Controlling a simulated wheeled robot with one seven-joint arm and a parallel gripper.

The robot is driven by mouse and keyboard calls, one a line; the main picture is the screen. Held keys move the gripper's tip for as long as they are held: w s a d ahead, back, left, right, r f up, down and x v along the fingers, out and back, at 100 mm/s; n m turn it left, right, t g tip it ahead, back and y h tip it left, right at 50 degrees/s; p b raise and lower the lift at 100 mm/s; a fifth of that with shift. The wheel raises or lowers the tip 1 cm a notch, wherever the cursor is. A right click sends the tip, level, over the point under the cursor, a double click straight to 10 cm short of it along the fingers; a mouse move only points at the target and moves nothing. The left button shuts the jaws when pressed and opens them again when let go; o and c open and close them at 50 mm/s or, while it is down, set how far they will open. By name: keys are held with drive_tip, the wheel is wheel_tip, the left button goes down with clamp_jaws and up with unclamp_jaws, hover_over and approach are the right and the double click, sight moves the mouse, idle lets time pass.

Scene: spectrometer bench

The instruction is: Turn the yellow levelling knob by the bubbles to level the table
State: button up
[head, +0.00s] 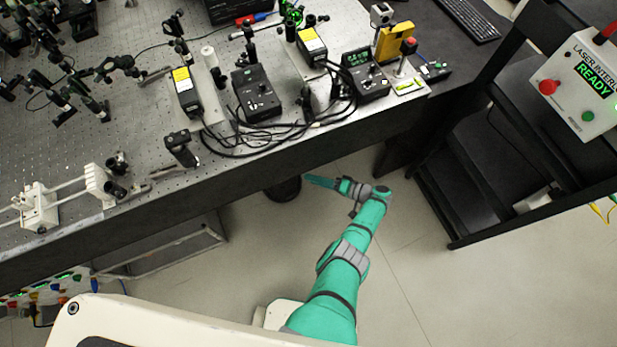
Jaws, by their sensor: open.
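My gripper (310,181) is open and empty at the end of my teal arm. It hangs over the floor in front of the bench, below and left of the knob, well apart from it. Its fingers point left and look small here.
The optical bench (130,225) carries black control boxes (257,94), yellow-labelled units (186,90) and loose cables (250,143) near its front edge. A black shelf rack (455,185) stands right, under a laser interlock box (584,85). Floor (400,290) between is clear.

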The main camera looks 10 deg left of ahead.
drive_tip(key=shift+d, duration=0.1)
idle(0.5)
drive_tip(key=s+d+f+m+h, duration=0.2)
drive_tip(key=s+f+h, duration=0.4)
drive_tip(key=s+f, duration=0.75)
drive_tip(key=s+d+t+h, duration=0.2)
drive_tip(key=s+d+h, duration=0.35)
drive_tip(key=s, duration=0.65)
drive_tip(key=s+r+t+h, duration=0.1)
drive_tip(key=s+r+t, duration=0.1)
drive_tip(key=r, duration=1.3)
drive_tip(key=s+a+r+n+t+h, duration=0.1)
drive_tip(key=s+r+t, duration=0.2)
drive_tip(key=r, duration=1.3)
drive_tip(key=s+a+r+t+h, duration=0.1)
drive_tip(key=s+r+t, duration=0.2)
drive_tip(key=r, duration=1.2)
drive_tip(key=shift+a+r+t, duration=0.15)
drive_tip(key=shift+r+t, duration=0.2)
drive_tip(key=shift+t, duration=0.65)
drive_tip(key=shift+s, duration=0.1)
